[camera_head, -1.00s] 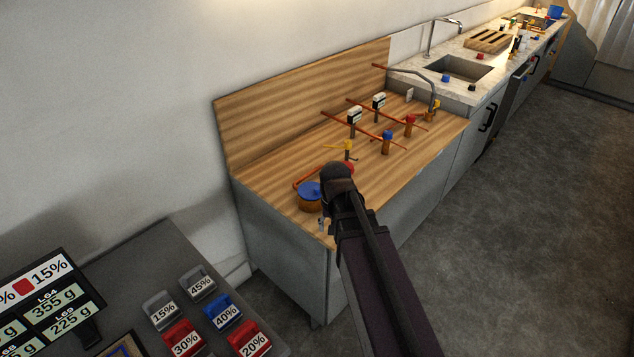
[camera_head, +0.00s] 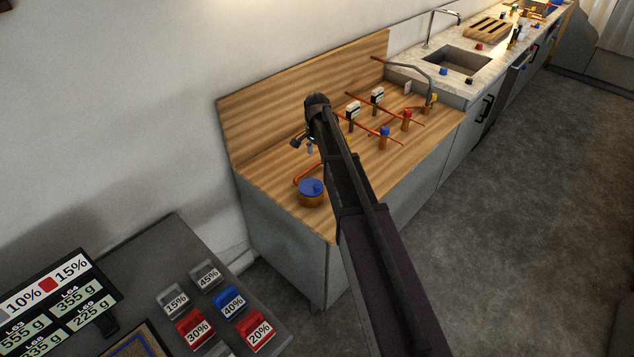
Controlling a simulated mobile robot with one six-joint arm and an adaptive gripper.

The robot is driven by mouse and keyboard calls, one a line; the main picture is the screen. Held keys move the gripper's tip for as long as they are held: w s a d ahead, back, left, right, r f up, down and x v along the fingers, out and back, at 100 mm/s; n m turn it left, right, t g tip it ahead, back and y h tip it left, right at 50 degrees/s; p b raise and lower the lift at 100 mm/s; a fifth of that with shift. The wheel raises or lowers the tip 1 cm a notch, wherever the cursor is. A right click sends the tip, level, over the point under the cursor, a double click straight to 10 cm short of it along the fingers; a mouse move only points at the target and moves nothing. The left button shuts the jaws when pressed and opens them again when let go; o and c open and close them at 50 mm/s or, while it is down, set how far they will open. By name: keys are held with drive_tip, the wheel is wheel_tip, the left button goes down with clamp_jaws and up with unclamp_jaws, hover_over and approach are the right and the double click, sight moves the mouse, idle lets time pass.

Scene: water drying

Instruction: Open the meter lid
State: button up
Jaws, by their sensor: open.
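The water meter (camera_head: 312,201) is a round brass body near the front left corner of the wooden counter. Its blue lid (camera_head: 309,186) lies over its top and looks closed. My gripper (camera_head: 302,145) is open and empty, above and behind the meter in the picture, apart from the lid. My own wrist and forearm hide part of the counter behind them, so the yellow valve seen earlier is out of sight.
Copper pipes with blue (camera_head: 385,131) and red (camera_head: 407,114) valves and two small white-faced gauges (camera_head: 352,110) rise to the right of my gripper. A wooden backboard (camera_head: 270,110) stands behind. The counter's front right is mostly clear.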

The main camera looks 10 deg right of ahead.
sight(317, 185)
drive_tip(key=shift+f, duration=0.15)
wheel_tip(317, 185, down, 14)
drive_tip(key=b, duration=1.3)
drive_tip(key=shift+r+b, duration=0.25)
drive_tip(key=shift+b, duration=0.15)
clamp_jaws()
